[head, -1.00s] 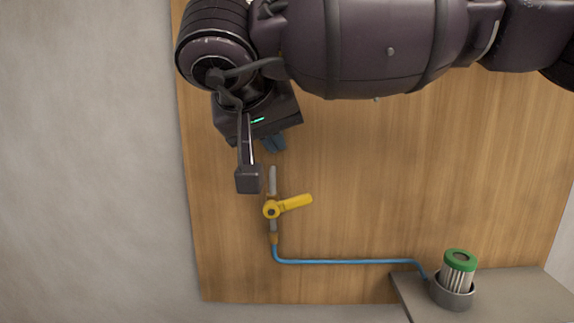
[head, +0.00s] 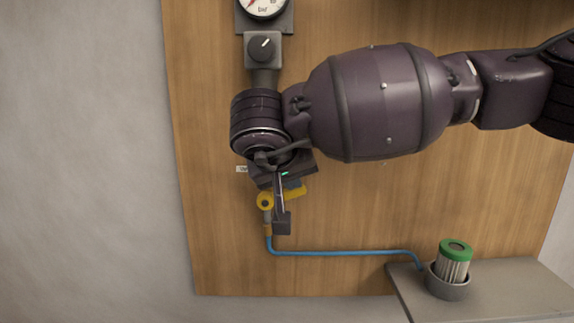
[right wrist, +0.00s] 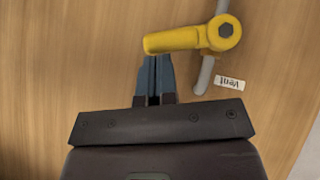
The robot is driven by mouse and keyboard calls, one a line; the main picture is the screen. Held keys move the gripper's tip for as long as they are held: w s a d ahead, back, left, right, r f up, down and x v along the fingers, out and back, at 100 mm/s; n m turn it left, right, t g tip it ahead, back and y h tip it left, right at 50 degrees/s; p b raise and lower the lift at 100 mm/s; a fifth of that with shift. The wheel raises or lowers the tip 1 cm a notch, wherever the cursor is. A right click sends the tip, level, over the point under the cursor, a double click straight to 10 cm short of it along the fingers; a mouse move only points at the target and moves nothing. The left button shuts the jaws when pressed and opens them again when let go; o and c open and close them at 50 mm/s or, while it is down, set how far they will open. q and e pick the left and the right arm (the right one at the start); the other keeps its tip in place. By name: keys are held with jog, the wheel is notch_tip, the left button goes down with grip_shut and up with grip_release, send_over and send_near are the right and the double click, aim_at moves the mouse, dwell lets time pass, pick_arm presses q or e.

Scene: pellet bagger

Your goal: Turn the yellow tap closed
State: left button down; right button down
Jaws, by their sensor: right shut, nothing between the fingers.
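The yellow tap (head: 265,201) is on a grey pipe on the wooden panel. Its lever points right and slightly up in the head view, across the pipe. In the right wrist view the tap (right wrist: 185,40) appears upside down, with its lever pointing left. My right gripper (right wrist: 153,58) is shut with nothing between its blue fingers. The fingertips are at the lever's upper edge near its free end; I cannot tell whether they touch. In the head view my right gripper (head: 293,184) is partly hidden by its wrist. My left gripper is not in view.
A blue hose (head: 340,253) runs from below the tap to a cup with a green-topped filter (head: 453,262) on a grey shelf (head: 515,285). A pressure gauge (head: 264,6) and black knob (head: 263,47) are above. A "Vent" label (right wrist: 230,82) is beside the pipe.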

dwell(0.3)
jog(key=d+f+y, duration=0.1)
jog(key=f+m+y+b, duration=0.1)
jog(key=shift+d+f+y, duration=0.15)
jog(key=shift+d+y, duration=0.25)
jog(key=shift+m+y, duration=0.4)
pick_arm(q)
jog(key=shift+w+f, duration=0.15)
pick_arm(e)
jog(key=shift+r, duration=0.25)
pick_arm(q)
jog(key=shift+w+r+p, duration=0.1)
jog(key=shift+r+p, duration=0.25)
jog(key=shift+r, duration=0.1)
pick_arm(e)
jog(key=shift+r, duration=0.65)
jog(key=shift+r, duration=0.1)
